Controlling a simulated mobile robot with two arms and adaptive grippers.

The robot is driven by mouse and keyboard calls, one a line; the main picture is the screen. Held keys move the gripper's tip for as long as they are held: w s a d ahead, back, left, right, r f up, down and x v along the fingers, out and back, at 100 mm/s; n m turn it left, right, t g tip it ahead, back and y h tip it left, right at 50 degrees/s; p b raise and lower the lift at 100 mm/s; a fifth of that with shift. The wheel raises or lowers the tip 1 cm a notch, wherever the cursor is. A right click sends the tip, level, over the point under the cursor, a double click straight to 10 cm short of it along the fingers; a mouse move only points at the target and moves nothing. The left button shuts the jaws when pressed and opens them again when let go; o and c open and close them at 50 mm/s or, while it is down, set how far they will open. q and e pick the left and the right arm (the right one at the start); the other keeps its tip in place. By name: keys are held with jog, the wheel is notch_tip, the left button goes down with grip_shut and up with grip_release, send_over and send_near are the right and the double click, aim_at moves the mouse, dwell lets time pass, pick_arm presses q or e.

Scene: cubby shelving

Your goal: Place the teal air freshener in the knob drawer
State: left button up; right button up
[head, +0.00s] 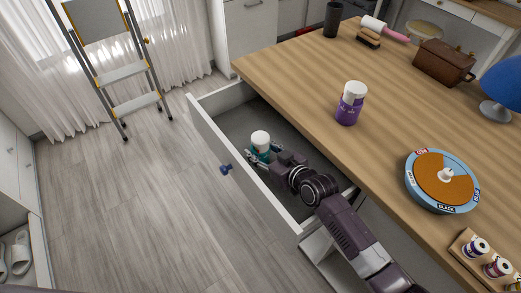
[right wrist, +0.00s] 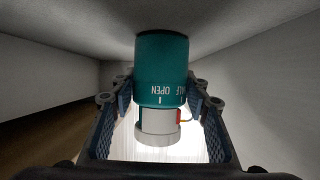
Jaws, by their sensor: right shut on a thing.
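The teal air freshener (head: 261,141) is a small can with a white cap, held inside the open drawer (head: 207,130). The drawer front is white with a blue knob (head: 225,169). My right gripper (head: 268,156) reaches down into the drawer and is shut on the air freshener. In the right wrist view the teal can (right wrist: 161,68) sits between the two fingers, its printed text and white end showing. The can's far end is at or close to a drawer surface; I cannot tell if it touches. My left gripper is not in view.
The wooden table (head: 300,75) stands above the drawer. On it are a purple bottle (head: 350,104), a round blue-rimmed container (head: 441,181), a brown box (head: 443,63) and a blue lamp (head: 503,85). A stepladder (head: 120,75) stands at left. The drawer floor around the can looks free.

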aim_at(266, 154)
jog(key=o, duration=1.3)
jog(key=shift+f, duration=0.1)
jog(key=shift+v, duration=3.85)
jog(key=shift+w, duration=0.1)
